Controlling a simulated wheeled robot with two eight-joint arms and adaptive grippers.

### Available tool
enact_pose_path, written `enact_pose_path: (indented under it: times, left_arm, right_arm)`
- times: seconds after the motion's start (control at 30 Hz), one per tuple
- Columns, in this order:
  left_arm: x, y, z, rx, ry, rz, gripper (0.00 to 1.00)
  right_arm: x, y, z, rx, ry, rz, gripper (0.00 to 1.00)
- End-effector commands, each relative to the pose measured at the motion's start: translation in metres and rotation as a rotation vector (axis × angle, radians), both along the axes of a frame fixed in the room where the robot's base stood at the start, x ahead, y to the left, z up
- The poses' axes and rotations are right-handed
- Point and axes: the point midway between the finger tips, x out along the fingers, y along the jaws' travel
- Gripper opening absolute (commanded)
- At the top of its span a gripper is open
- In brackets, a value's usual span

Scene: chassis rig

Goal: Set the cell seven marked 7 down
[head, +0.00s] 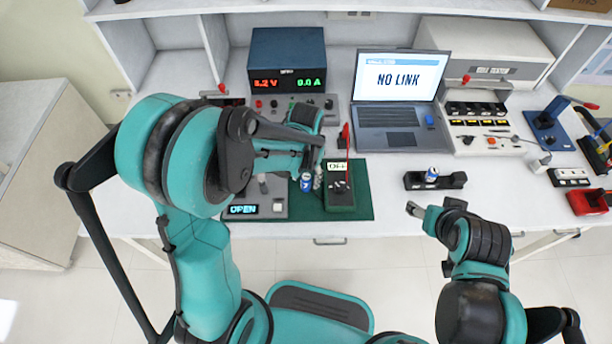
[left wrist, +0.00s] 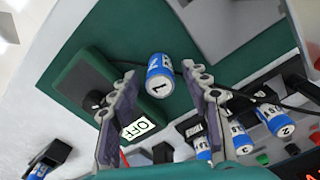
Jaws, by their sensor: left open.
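A blue and white cell (head: 307,183) stands on the green mat (head: 360,208), just left of the meter. In the left wrist view the cell (left wrist: 160,78) shows between my finger pads, its end mark like a 7 or a 1. My left gripper (left wrist: 159,70) is open, with visible space between the pads and the cell. In the head view my left gripper (head: 312,166) is just above the cell, partly hidden by its own arm. My right gripper (head: 416,210) is off to the right, near the table's front edge; its jaws are unclear.
The meter (head: 340,198), tagged OFF, stands close to the cell. A grey box reading OPEN (head: 268,209) is on its left. A black holder (head: 450,181) with another cell (head: 432,174) lies right. Other cells, including one marked 2 (left wrist: 276,121), show in the wrist view.

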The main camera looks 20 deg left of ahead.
Motion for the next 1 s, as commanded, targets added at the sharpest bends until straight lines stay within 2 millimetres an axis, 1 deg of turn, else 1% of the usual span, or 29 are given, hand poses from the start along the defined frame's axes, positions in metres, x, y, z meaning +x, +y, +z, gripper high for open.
enact_pose_path:
  times: [0.07,0.17,0.27,0.5,0.6,0.7,0.87,0.97,1.0]
  left_arm:
    - [0.000,0.000,0.002,0.000,0.000,0.000,0.47]
    - [0.000,0.000,0.010,0.000,0.000,0.000,0.47]
    - [0.000,0.000,0.028,0.000,0.000,0.000,0.47]
    - [-0.001,0.000,0.084,0.000,0.000,0.000,0.47]
    - [0.000,0.000,0.102,0.000,0.000,0.000,0.47]
    - [0.000,0.000,0.114,0.000,0.000,0.000,0.47]
    - [-0.002,0.001,0.126,-0.001,-0.010,0.003,0.47]
    - [-0.011,0.005,0.139,-0.006,-0.053,0.017,0.47]
    - [-0.015,0.008,0.146,-0.009,-0.083,0.026,0.47]
  right_arm:
    - [0.000,0.000,0.001,0.000,0.000,0.000,0.61]
    - [0.000,0.000,0.007,0.000,0.000,0.000,0.61]
    - [0.000,0.000,0.015,0.000,0.000,0.000,0.61]
    - [0.000,0.000,0.038,0.000,0.000,0.000,0.61]
    - [0.000,0.000,0.045,0.000,0.000,0.000,0.61]
    - [0.000,0.000,0.049,0.000,0.000,0.000,0.61]
    - [0.000,0.000,0.051,0.000,0.000,0.000,0.61]
    - [0.000,0.000,0.051,0.000,0.000,0.000,0.61]
    - [0.000,0.000,0.051,0.000,0.000,0.000,0.61]
